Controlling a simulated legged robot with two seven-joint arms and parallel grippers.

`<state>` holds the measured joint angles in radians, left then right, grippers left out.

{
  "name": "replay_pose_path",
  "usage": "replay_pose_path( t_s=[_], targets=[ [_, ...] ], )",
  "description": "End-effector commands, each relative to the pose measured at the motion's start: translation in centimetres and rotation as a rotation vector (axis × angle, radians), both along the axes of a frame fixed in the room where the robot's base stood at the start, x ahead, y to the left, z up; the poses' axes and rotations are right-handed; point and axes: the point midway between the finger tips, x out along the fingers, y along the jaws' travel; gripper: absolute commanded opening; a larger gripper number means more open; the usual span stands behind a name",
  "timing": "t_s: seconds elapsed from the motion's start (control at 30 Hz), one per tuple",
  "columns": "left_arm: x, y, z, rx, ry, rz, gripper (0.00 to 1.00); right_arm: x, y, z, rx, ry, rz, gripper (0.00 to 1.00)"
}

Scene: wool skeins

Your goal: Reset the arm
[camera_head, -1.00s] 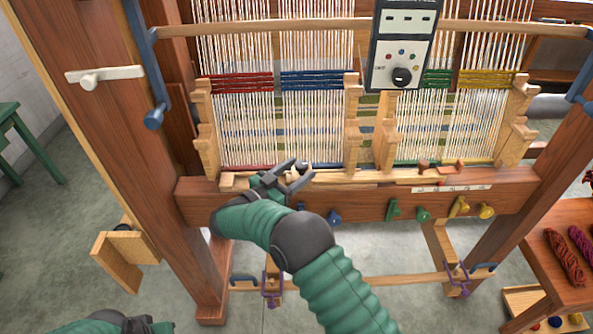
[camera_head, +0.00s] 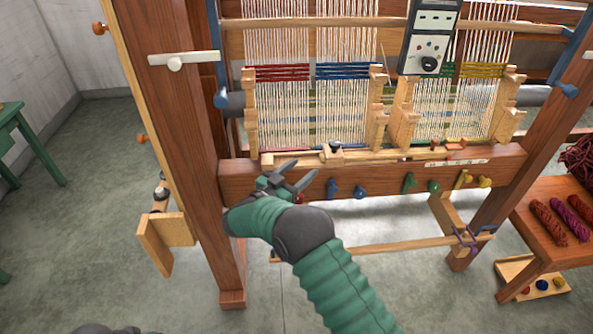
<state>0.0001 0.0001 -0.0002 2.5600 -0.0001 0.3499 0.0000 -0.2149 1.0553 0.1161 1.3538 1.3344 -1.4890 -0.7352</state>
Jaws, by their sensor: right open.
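My right gripper (camera_head: 291,178) is open and empty. It shows in front of the loom's front beam (camera_head: 400,180), left of the middle of the picture. The green right arm (camera_head: 320,270) reaches up to it from the bottom edge. The wooden loom (camera_head: 180,130) fills the upper middle, with white warp threads and bands of red, blue, green and yellow wool. Of my left arm, only a dark piece shows at the bottom left edge; its gripper is out of view.
A dark control box (camera_head: 428,38) hangs at the loom's top right. Coloured pegs (camera_head: 409,183) line the front beam. A side table (camera_head: 560,215) with wool skeins (camera_head: 547,221) stands at the right, above a tray (camera_head: 530,270) on the floor. A green table (camera_head: 30,140) stands at the left.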

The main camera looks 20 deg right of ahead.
Motion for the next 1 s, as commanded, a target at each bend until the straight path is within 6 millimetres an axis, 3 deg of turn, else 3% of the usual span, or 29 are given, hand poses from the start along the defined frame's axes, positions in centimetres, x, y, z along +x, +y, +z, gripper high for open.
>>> replay_pose_path(
  t_s=[0.27,0.4,0.47,0.57,0.67,0.8,0.9,1.0],
  targets=[
    [0.0,0.0,0.4,0.000,0.000,-0.001,0.36,0.7,0.6,1.2,0.007,-0.006,0.051,0.57],
    [0.0,0.0,2.1,0.000,0.000,0.000,0.36,3.9,2.8,5.5,0.101,0.013,0.373,0.57],
    [0.0,0.0,3.1,0.000,0.000,0.000,0.36,3.9,4.8,6.8,0.176,0.082,0.567,0.57],
    [0.0,0.0,4.6,0.000,0.000,0.000,0.36,-0.7,8.1,6.3,0.330,0.304,0.833,0.57],
    [0.0,0.0,5.6,0.000,0.000,0.000,0.36,-9.5,9.5,3.6,0.480,0.589,0.960,0.57],
    [0.0,0.0,6.6,0.000,0.000,0.000,0.36,-21.4,8.6,0.7,0.619,0.918,0.969,0.57],
    [0.0,0.0,7.0,0.000,0.000,0.000,0.36,-27.8,7.5,-0.3,0.675,1.082,0.932,0.57],
    [0.0,0.0,7.1,0.000,0.000,0.000,0.36,-31.5,6.7,-0.8,0.703,1.175,0.901,0.57]
  ],
)
